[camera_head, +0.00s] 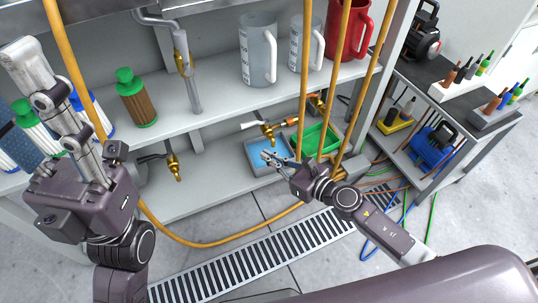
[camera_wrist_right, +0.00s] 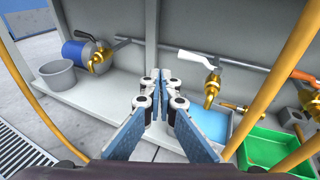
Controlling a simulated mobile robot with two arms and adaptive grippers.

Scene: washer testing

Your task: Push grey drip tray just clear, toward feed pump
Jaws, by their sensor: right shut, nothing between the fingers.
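The grey drip tray (camera_head: 258,171) sits on the low shelf under a brass tap, with a blue surface inside. It also shows in the right wrist view (camera_wrist_right: 211,123), right of my fingers. My right gripper (camera_head: 270,157) is shut and empty, its tips over the tray in the head view. In the wrist view its fingers (camera_wrist_right: 161,78) meet left of the tray; whether they touch it is unclear. My left gripper (camera_head: 50,85) is raised at the upper left, its opening unclear.
A green tray (camera_head: 318,141) sits right beside the grey one. Orange hoses (camera_head: 304,90) hang in front of the shelves. A brass tap (camera_head: 268,130) with a white handle is above the tray. A grey bucket (camera_wrist_right: 60,77) stands at left on the shelf. A floor grate (camera_head: 250,258) runs in front.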

